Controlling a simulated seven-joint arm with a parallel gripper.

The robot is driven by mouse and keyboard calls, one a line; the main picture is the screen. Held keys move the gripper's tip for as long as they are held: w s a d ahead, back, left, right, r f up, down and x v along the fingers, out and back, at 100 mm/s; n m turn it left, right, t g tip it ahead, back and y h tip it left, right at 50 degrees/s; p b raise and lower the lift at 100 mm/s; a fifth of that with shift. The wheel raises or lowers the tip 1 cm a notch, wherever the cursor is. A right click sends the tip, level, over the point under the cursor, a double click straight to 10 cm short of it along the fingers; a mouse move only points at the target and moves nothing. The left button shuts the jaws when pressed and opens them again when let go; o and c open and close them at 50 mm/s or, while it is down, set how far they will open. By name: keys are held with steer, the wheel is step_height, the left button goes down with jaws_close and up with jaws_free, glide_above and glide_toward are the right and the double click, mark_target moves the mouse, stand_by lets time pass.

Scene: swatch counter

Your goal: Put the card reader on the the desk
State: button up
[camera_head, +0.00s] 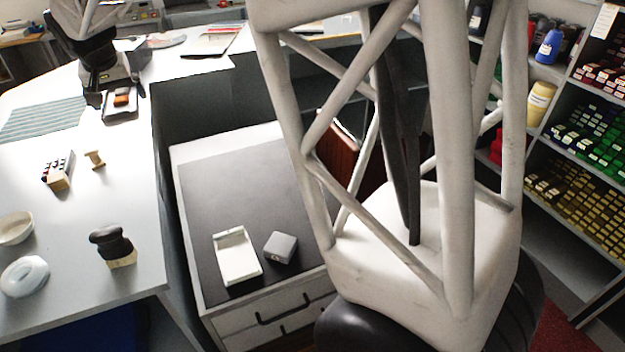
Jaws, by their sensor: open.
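A flat white device (237,258) with a raised far end lies on the dark top of a low drawer cabinet; it looks like the card reader, though I cannot be sure. The long white desk (130,245) fills the left side, beyond a gap from the cabinet. My gripper (117,88) is at the upper left, low over the desk, far from the white device. Its dark fingers are apart. A small orange-and-dark item (122,99) on a pale base shows between or just behind them; I cannot tell whether they touch it.
A small grey box (281,247) sits right of the white device. The desk holds a striped mat (42,119), a wooden spool (95,160), a stamp (110,243), a bowl (15,228) and a round white dish (25,276). White lattice framework blocks the centre right. Shelves (590,150) stand right.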

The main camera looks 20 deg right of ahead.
steer(key=s+d+r, duration=0.2)
steer(key=s+d, duration=1.7)
steer(key=s, duration=0.2)
steer(key=s+d+f, duration=0.2)
steer(key=s+d, duration=0.1)
steer(key=s, duration=0.5)
steer(key=s+d+f, duration=0.3)
steer(key=s, duration=0.5)
steer(key=s+d+f+g, duration=0.1)
steer(key=s+d+f, duration=0.2)
steer(key=s, duration=0.6)
steer(key=shift+d+f, duration=0.2)
steer(key=shift+d, duration=0.4)
